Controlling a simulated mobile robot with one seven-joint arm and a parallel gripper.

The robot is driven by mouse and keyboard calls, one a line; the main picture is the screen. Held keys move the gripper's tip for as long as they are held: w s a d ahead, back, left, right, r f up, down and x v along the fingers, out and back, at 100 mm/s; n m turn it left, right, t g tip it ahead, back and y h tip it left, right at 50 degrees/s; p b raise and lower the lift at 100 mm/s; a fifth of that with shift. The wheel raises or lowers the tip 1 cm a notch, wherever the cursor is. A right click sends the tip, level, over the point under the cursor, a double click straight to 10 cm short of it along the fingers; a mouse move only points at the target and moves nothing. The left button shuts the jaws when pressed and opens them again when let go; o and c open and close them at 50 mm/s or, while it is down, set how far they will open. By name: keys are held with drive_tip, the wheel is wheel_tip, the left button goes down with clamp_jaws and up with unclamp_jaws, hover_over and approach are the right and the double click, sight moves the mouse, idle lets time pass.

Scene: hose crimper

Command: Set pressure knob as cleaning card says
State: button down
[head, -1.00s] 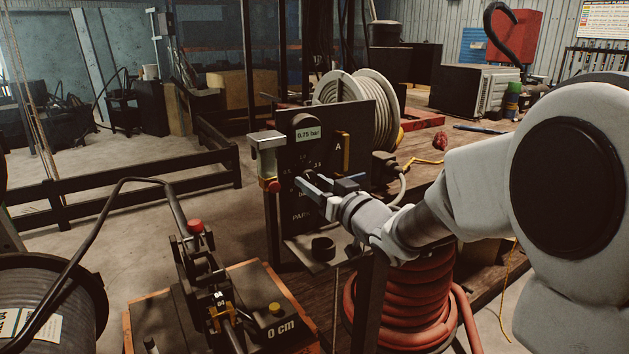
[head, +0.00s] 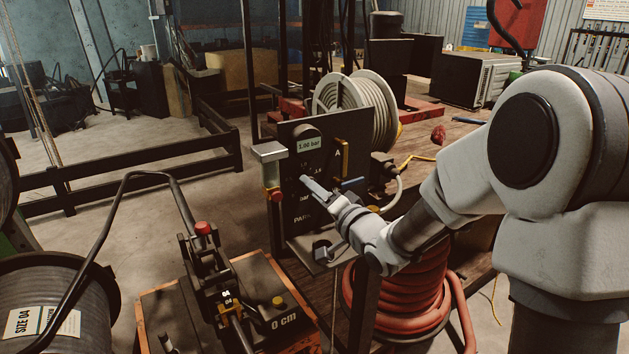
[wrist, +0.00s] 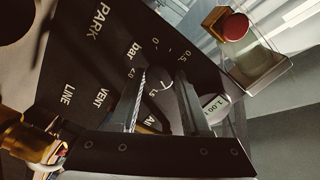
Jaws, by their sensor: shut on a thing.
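A dark upright panel (head: 332,140) carries a round gauge with a small lit display (head: 309,145) reading 1.00 bar. My gripper (wrist: 160,105) is shut on the knob, one finger on each side. In the head view my gripper (head: 305,181) reaches the panel face from the right and hides the knob. I cannot identify the cleaning card in these frames.
A clear cup with a red button (head: 272,194) is at the panel's left edge. A yellow-edged lever (head: 342,158) and a blue handle (head: 353,183) are on the right. A red hose coil (head: 405,295) stands below my arm. A crimper reading 0 cm (head: 283,323) is in front.

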drive_tip(key=shift+r+m+p, duration=0.1)
drive_tip(key=shift+m+p, duration=3)
drive_tip(key=shift+m, duration=1.1)
drive_tip(key=shift+c, duration=2)
unclamp_jaws()
drive_tip(key=shift+s, duration=0.15)
